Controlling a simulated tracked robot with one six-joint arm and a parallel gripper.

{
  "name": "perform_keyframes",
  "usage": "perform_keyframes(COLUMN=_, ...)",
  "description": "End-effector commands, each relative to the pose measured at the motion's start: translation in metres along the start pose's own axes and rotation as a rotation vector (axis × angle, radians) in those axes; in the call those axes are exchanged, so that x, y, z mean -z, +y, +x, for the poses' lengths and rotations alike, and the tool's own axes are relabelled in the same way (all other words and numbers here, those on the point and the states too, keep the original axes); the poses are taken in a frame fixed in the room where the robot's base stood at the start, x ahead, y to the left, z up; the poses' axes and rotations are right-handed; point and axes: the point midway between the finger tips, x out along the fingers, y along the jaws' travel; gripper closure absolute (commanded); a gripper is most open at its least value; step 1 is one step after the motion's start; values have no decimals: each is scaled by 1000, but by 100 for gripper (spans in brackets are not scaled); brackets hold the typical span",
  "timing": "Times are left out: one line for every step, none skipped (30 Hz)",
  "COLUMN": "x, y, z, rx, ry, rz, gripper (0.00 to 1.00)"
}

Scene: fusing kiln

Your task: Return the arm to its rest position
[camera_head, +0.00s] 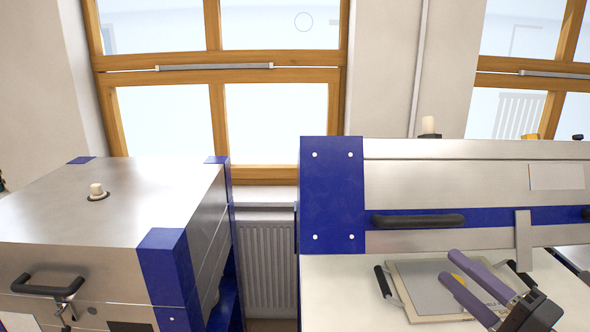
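My gripper (449,266) is at the lower right, with two purple fingers on a dark body that is cut off by the bottom edge. The fingers hide part of this plate. I cannot tell how high they are above it.
The long kiln's lid (440,180), with a dark handle (418,221), stands raised behind the bed. A metal box kiln (120,205) with blue corners is at the left. A radiator (267,262) shows in the gap between them, under a wood-framed window (216,75).

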Motion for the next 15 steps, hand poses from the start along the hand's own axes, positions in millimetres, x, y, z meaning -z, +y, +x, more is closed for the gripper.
perform_keyframes(x=-14, y=4, z=8, rx=-29, ry=-45, rz=5, gripper=61)
perform_keyframes(x=-23, y=7, z=13, rx=-52, ry=-73, rz=9, gripper=61)
perform_keyframes(x=-36, y=12, z=19, rx=-85, ry=-115, rz=14, gripper=61)
perform_keyframes(x=-46, y=17, z=23, rx=-113, ry=-147, rz=17, gripper=61)
perform_keyframes(x=-57, y=21, z=27, rx=-142, ry=-181, rz=18, gripper=61)
perform_keyframes(x=-72, y=27, z=32, rx=-184, ry=-226, rz=21, gripper=61)
perform_keyframes(x=-83, y=32, z=34, rx=-214, ry=-259, rz=19, gripper=61)
perform_keyframes(x=-94, y=37, z=36, rx=-247, ry=-291, rz=18, gripper=61)
perform_keyframes(x=-107, y=42, z=38, rx=-288, ry=-332, rz=14, gripper=61)
perform_keyframes(x=-118, y=47, z=39, rx=-319, ry=-363, rz=10, gripper=61)
perform_keyframes(x=-127, y=51, z=39, rx=-351, ry=-392, rz=4, gripper=61)
perform_keyframes(x=-140, y=57, z=38, rx=-394, ry=-431, rz=-6, gripper=61)
perform_keyframes(x=-149, y=62, z=37, rx=-426, ry=-458, rz=-14, gripper=61)
perform_keyframes(x=-158, y=66, z=36, rx=-458, ry=-486, rz=-25, gripper=61)
perform_keyframes(x=-169, y=71, z=34, rx=-501, ry=-519, rz=-39, gripper=61)
